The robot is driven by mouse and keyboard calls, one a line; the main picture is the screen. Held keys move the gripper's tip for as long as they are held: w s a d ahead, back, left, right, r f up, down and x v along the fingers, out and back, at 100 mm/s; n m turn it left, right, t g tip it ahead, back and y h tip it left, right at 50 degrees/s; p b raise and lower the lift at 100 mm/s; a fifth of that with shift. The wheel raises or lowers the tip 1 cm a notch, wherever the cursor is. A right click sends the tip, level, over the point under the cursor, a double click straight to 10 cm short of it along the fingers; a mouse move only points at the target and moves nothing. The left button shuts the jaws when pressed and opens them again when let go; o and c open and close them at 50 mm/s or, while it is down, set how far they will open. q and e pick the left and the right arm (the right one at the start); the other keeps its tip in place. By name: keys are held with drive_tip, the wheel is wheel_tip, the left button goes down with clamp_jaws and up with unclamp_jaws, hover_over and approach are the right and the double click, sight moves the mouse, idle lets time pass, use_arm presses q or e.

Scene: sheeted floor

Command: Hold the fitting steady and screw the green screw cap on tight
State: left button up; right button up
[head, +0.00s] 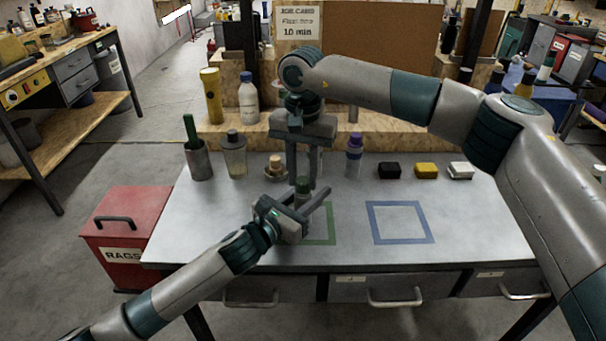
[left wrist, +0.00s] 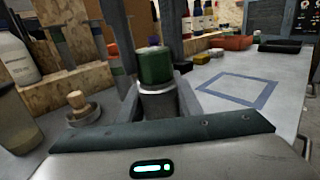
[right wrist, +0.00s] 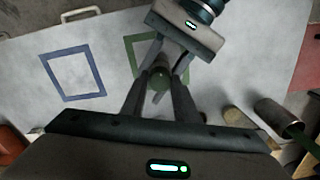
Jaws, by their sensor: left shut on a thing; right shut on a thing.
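The green screw cap (head: 303,183) sits upright on top of the grey fitting (head: 302,200), above the green square outline (head: 331,222) on the table. In the left wrist view the green screw cap (left wrist: 155,66) stands over a silver rim of the fitting (left wrist: 157,89); I cannot tell how tightly it is seated. My left gripper (head: 304,207) is shut on the fitting, low and from the front left. My right gripper (head: 303,176) points down from above and is shut on the cap, which also shows between its fingers in the right wrist view (right wrist: 160,79). The fitting's lower part is hidden by the left gripper.
A blue square outline (head: 401,222) lies empty to the right. Behind stand a dark cup (head: 198,160), a clear bottle (head: 235,158), a wooden-knobbed piece (head: 275,166) and a purple-capped bottle (head: 354,158). Black, yellow (head: 426,170) and white blocks lie back right.

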drive_tip(key=m, duration=0.9)
drive_tip(key=shift+m, duration=0.3)
drive_tip(key=m, duration=0.9)
drive_tip(key=shift+m, duration=0.4)
drive_tip(key=o, duration=1.2)
drive_tip(key=shift+c, duration=0.6)
